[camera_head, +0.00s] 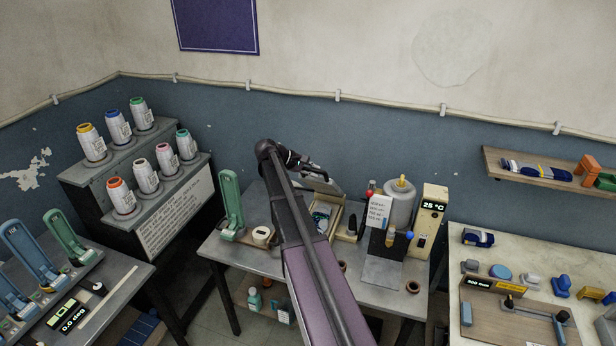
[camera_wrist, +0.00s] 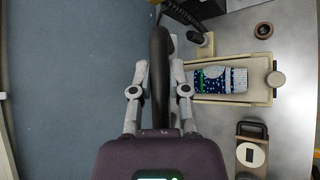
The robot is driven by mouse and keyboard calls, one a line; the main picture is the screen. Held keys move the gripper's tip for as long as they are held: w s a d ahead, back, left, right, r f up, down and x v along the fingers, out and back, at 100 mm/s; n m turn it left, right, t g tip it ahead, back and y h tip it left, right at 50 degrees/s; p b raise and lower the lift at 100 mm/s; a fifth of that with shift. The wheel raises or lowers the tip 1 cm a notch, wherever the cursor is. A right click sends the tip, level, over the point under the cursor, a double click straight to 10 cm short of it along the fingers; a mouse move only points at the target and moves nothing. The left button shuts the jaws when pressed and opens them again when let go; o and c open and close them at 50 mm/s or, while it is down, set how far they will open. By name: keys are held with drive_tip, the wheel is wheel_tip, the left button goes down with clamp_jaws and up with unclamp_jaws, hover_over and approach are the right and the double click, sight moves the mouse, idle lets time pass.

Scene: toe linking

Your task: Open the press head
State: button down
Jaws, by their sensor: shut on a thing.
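In the wrist view the tray (camera_wrist: 262,80) holds a blue patterned sock (camera_wrist: 218,81) and lies to the right of my fingers. In the wrist view my gripper (camera_wrist: 160,72) is shut on a dark upright bar (camera_wrist: 160,45), which looks like the press handle. My arm hides part of the press in the head view.
A green upright clamp (camera_head: 231,195) stands left of the press. A stepped rack of thread cones (camera_head: 146,176) is at the left. The blue wall is close behind.

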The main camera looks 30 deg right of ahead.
drive_tip(key=w+d+r+p, duration=0.7)
drive_tip(key=w+d+r, duration=0.1)
drive_tip(key=d, duration=0.4)
drive_tip(key=shift+w+r+p, duration=0.2)
drive_tip(key=shift+w+p, duration=0.15)
drive_tip(key=shift+w, duration=0.25)
drive_tip(key=shift+d, duration=0.1)
drive_tip(key=c, duration=1.1)
unclamp_jaws()
drive_tip(key=o, duration=0.5)
